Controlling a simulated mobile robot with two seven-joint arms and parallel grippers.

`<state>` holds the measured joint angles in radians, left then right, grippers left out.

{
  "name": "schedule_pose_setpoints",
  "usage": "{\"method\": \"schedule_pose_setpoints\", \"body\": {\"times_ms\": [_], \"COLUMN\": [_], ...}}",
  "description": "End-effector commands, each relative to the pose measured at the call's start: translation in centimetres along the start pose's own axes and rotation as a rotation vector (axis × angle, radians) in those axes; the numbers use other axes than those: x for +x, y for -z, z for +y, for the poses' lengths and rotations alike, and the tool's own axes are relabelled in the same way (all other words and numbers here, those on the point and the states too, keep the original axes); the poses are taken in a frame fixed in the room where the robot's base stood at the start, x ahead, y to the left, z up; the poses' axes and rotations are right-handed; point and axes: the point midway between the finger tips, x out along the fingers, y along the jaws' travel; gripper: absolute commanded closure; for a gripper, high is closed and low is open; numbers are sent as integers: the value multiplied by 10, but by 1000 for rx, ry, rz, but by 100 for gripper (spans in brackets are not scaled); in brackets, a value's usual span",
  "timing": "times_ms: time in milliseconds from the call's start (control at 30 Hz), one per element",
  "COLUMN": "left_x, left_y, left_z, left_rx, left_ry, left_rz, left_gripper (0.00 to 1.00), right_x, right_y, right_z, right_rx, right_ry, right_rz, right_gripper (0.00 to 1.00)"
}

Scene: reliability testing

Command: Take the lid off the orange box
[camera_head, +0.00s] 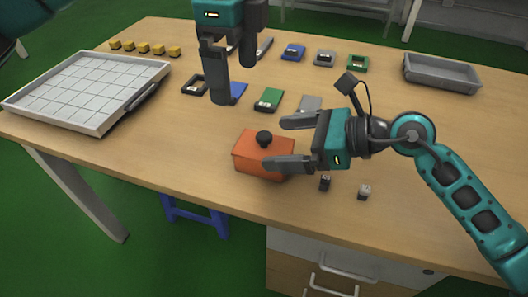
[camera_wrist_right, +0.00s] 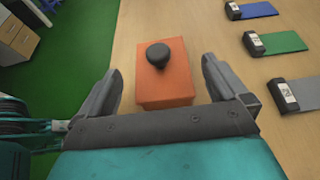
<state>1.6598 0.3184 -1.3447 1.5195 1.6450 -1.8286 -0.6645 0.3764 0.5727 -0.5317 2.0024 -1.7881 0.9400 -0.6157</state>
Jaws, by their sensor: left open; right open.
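The orange box (camera_head: 258,160) stands on the table near its front edge, with a black round knob (camera_head: 264,138) on its lid. The lid appears to sit on the box. In the right wrist view the box (camera_wrist_right: 165,90) and knob (camera_wrist_right: 158,55) lie between and just beyond the fingers. My right gripper (camera_head: 284,142) is open at the right side of the box, its fingers pointing left; it also shows in the right wrist view (camera_wrist_right: 162,75). I cannot tell whether a finger touches the box. My left gripper (camera_head: 233,75) is open and empty above the table, behind the box.
A white gridded tray (camera_head: 85,85) is at the left and a grey bin (camera_head: 442,72) at the back right. Blue, green (camera_head: 268,99) and grey pieces lie behind the box. Small yellow blocks (camera_head: 145,47) line the back left.

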Motion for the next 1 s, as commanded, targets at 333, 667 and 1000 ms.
{"method": "schedule_pose_setpoints", "body": {"times_ms": [333, 667, 1000], "left_x": [0, 0, 0], "left_y": [0, 0, 0], "left_z": [0, 0, 0], "left_rx": [0, 0, 0], "left_ry": [0, 0, 0], "left_rz": [0, 0, 0], "left_gripper": [0, 0, 0], "right_x": [30, 30, 30], "right_y": [0, 0, 0], "right_z": [0, 0, 0], "right_rx": [0, 0, 0], "right_ry": [0, 0, 0], "right_rz": [-1, 0, 0], "right_gripper": [0, 7, 39]}}
